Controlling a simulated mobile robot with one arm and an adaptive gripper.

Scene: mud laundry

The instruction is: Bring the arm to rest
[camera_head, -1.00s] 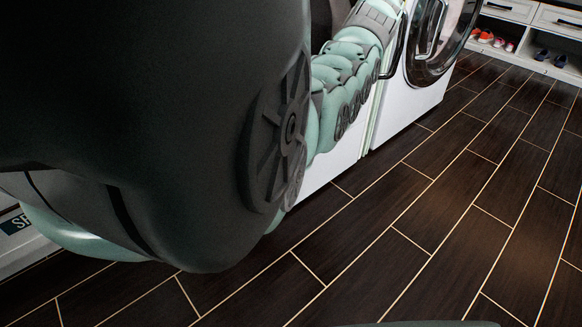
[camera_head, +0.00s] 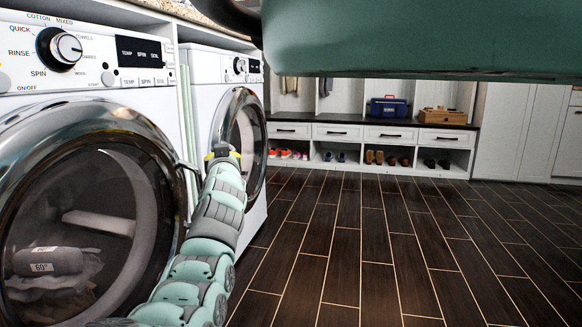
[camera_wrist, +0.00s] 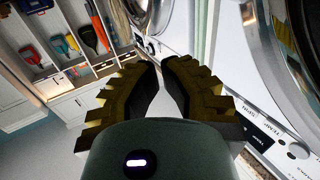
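My arm stretches forward in the head view along the front of two white washing machines. My gripper (camera_head: 222,150) is at its far end, small, with yellow on it, in front of the machines' doors. In the wrist view my gripper (camera_wrist: 160,64) shows two yellow-and-black fingers that lean toward each other. A narrow pale gap shows between them, and I see nothing held. Whether the fingertips touch is unclear.
The near washing machine (camera_head: 110,95) stands close on the left, with the far machine (camera_head: 200,75) beyond it. A shoe bench with drawers (camera_head: 380,133) stands at the back. The dark plank floor (camera_head: 400,250) is clear on the right.

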